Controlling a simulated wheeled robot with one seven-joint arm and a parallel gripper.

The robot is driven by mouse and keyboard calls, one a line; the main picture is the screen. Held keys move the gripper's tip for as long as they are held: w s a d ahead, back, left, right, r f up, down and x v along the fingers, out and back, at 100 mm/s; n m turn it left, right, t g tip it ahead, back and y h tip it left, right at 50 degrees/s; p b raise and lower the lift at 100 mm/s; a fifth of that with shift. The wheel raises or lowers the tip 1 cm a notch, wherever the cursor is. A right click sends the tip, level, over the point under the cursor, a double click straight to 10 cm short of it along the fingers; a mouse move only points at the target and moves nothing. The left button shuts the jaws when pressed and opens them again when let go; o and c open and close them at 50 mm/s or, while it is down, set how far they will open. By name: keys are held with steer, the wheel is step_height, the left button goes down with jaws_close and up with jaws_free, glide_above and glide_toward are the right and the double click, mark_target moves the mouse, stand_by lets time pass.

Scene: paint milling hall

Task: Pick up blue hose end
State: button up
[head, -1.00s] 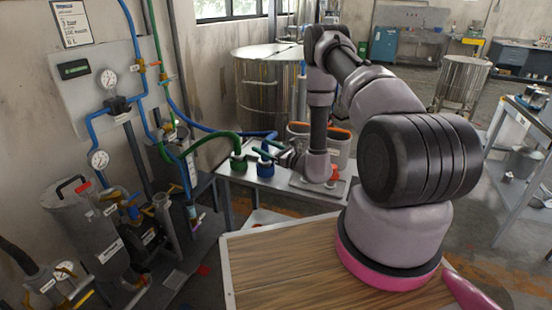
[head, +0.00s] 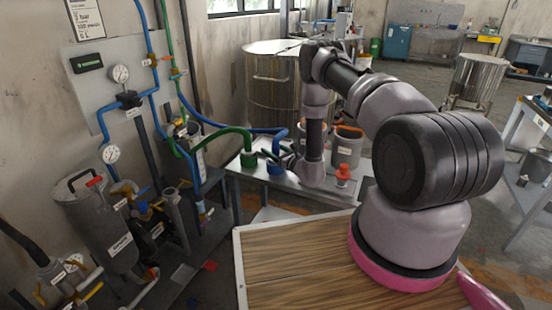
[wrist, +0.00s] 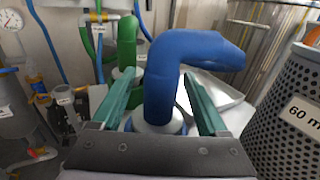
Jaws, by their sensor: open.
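The blue hose end (head: 276,167) stands upright on the metal bench, with its blue hose curving up and back. In the wrist view the blue hose (wrist: 187,62) rises from a fitting and bends right. My gripper (wrist: 157,75) is open, its two teal fingers on either side of the hose end, with nothing clamped. In the head view my gripper (head: 272,157) is right at the hose end and partly covers it; contact cannot be told.
The green hose end (head: 248,160) stands close on the left. Grey perforated containers (head: 347,146) and an orange-red fitting (head: 343,172) stand to the right on the bench (head: 320,194). A large steel drum (head: 272,90) is behind. Pipes and gauges line the left wall.

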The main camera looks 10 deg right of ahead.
steer(key=shift+x, duration=0.9)
jaws_close()
stand_by(0.7)
